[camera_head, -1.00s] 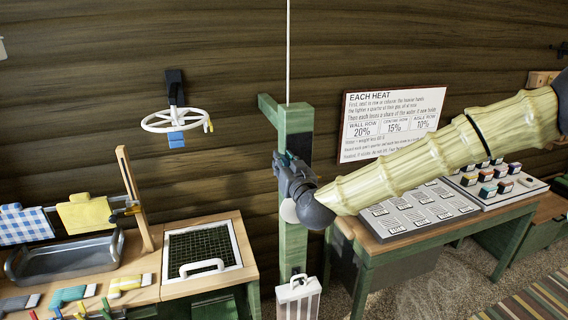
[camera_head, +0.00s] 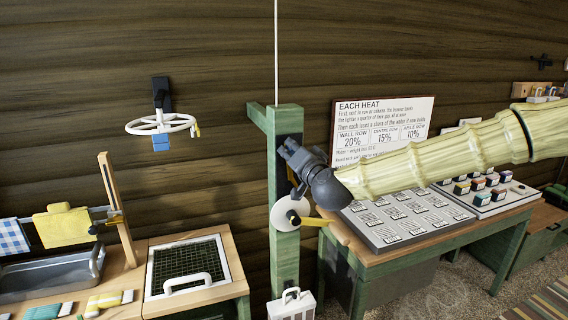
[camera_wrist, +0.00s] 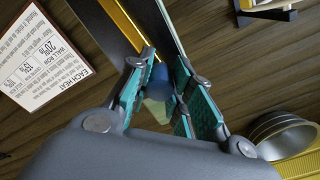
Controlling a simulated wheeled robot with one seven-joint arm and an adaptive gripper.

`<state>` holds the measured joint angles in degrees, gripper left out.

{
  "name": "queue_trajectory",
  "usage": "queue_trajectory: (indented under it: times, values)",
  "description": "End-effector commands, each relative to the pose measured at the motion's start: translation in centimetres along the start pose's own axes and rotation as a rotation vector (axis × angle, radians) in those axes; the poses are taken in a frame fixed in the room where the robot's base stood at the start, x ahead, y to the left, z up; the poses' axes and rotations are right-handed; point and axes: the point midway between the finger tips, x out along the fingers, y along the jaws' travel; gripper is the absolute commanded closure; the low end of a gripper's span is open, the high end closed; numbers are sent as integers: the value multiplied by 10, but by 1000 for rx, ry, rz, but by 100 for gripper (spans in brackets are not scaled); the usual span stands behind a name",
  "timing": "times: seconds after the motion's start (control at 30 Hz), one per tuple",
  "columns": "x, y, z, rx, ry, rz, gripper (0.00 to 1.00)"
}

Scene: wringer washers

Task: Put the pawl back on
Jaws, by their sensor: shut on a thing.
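My gripper (camera_head: 285,150) is at the upper part of the green post (camera_head: 285,250), in front of a black plate on it. In the wrist view its teal-padded fingers (camera_wrist: 160,88) are closed around a small blue piece (camera_wrist: 160,75), which may be the pawl. A pale piece (camera_wrist: 155,108) shows beside it, partly hidden. In the head view the fingers hide the held piece. A white disc (camera_head: 283,217) with a dark hub and a yellow handle (camera_head: 318,221) is on the post just below my gripper. I cannot tell whether the held piece touches the post.
A white wheel (camera_head: 160,124) hangs on the wall at left. A vertical cord (camera_head: 276,60) runs above the post. A white slotted box (camera_head: 292,305) is at its lower end. A bench with a grid (camera_head: 188,263) stands left, a table (camera_head: 350,248) right, below a sign (camera_head: 385,125).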

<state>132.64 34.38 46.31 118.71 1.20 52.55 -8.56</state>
Motion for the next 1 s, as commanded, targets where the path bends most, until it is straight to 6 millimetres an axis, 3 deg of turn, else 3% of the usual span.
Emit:
queue_trajectory:
  times: [0.8, 0.83, 0.93, 1.0]
  values:
    - [0, 10, -9, -5, 2, 3, 100]
    - [0, 10, -9, -5, 2, 3, 75]
    - [0, 9, -9, -5, 1, 2, 57]
    - [1, 9, -8, -5, 0, 1, 55]
